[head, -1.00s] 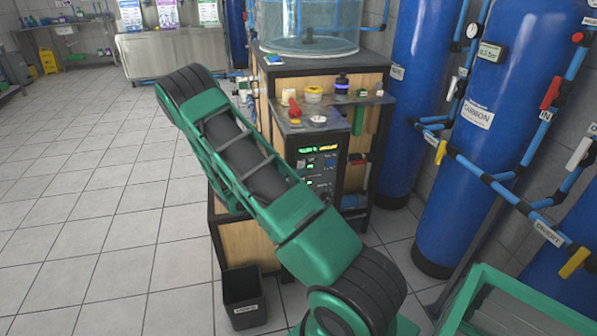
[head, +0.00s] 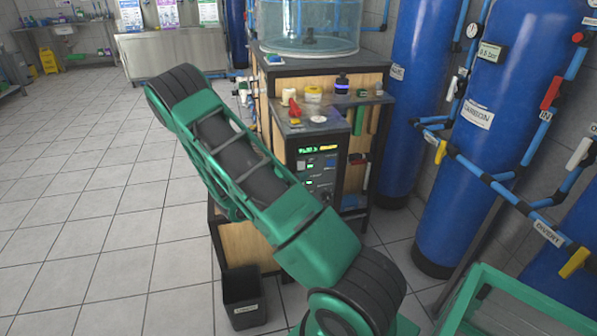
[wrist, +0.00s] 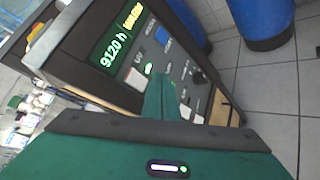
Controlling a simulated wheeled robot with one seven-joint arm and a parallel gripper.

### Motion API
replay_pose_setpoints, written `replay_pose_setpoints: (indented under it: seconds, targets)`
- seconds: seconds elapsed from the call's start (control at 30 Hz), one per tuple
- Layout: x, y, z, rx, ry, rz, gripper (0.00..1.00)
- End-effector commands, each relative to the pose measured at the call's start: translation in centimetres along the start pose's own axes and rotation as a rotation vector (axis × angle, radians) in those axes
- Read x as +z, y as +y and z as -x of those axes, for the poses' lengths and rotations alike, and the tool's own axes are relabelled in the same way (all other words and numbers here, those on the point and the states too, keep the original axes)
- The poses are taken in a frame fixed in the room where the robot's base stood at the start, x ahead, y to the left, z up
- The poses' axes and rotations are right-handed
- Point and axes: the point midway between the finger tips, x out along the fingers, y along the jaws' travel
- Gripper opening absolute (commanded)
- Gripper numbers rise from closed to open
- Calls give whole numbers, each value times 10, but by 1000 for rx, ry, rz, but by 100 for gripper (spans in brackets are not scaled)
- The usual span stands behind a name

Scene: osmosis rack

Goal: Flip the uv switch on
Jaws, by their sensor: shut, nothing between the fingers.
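The dark control panel (wrist: 150,50) fills the upper middle of the wrist view, tilted, with a green "9120 h" readout and a yellow readout. A small label that looks like "UV" (wrist: 137,57) sits below the readout. A pale switch with a green-lit part (wrist: 148,69) lies beside that label, close to my fingertips. My gripper (wrist: 162,80) is shut and empty, its green fingers pointing at the panel and covering part of it. I cannot tell whether they touch it. The panel (head: 322,172) also shows in the head view, partly behind my arm; my gripper is hidden there.
A dark knob (wrist: 199,77) and further pale switches are right of my fingers. In the head view, a shelf with small jars (head: 313,93) is above the panel. Blue tanks (head: 505,80) and pipes stand right. A black bin (head: 243,297) is below; floor is clear left.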

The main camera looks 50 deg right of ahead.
Motion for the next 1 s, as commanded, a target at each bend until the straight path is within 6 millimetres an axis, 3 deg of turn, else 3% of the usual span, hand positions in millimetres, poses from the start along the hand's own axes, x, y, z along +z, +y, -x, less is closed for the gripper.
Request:
replay_pose_setpoints:
  seconds: [0.37,1.0]
  targets:
    - [15,-14,20,0,-1,1,0]
    - [16,-15,21,-2,-1,-3,0]
